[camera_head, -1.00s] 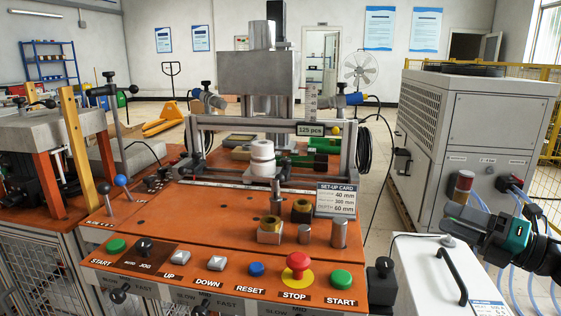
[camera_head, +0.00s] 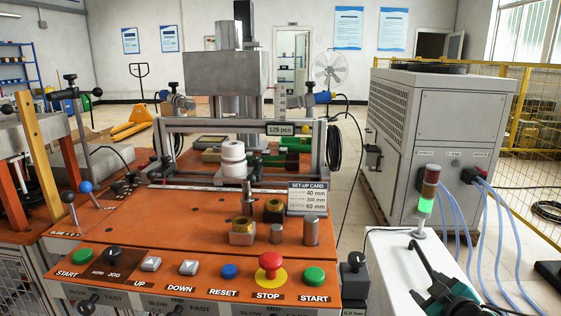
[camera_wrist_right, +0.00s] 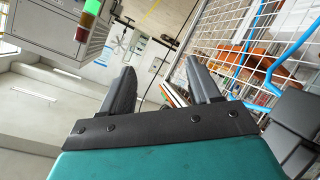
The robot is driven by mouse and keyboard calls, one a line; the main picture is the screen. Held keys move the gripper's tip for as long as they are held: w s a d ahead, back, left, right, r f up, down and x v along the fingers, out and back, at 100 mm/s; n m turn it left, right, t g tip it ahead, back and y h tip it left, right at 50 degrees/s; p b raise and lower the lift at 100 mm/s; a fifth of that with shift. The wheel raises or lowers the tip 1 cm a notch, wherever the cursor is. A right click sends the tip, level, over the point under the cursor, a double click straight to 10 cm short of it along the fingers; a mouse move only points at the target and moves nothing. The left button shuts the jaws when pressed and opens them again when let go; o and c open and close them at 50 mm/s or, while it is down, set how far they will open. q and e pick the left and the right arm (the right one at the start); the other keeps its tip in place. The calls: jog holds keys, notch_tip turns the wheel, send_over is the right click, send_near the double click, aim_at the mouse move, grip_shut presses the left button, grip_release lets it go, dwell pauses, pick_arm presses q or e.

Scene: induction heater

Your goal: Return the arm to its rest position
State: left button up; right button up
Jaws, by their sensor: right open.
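My right gripper (camera_head: 414,274) is low at the right of the head view, black fingers with a teal body, in front of the white cabinet (camera_head: 385,262). Its fingers stand apart. In the right wrist view, both fingers (camera_wrist_right: 160,76) are spread with nothing between them. My left gripper does not show in either view.
The orange machine table (camera_head: 150,235) carries a row of buttons, with a red stop button (camera_head: 271,262). A stack light (camera_head: 427,200) glows green near the large grey unit (camera_head: 455,130). Blue hoses (camera_head: 480,225) hang at the right. Open floor (camera_head: 345,190) lies behind.

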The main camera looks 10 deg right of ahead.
jog(key=s+a+f+g+y, duration=0.1)
jog(key=s+a+f+y, duration=0.1)
jog(key=s+a+f, duration=0.45)
jog(key=s+a+f+g+y, duration=0.1)
jog(key=s+a+f, duration=0.15)
jog(key=a, duration=0.65)
jog(key=s+a+r+m+y, duration=0.1)
jog(key=s+a+m+y, duration=0.15)
jog(key=s+a, duration=0.9)
pick_arm(q)
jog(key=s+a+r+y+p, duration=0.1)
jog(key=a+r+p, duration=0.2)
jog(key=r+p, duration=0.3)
jog(key=p, duration=0.5)
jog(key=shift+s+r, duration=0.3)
pick_arm(e)
notch_tip(320, 180, up, 6)
jog(key=d+h, duration=0.1)
jog(key=d, duration=0.1)
jog(key=shift+s+d+m+g, duration=0.2)
jog(key=shift+d+m+g, duration=0.1)
jog(key=shift+d+m, duration=0.1)
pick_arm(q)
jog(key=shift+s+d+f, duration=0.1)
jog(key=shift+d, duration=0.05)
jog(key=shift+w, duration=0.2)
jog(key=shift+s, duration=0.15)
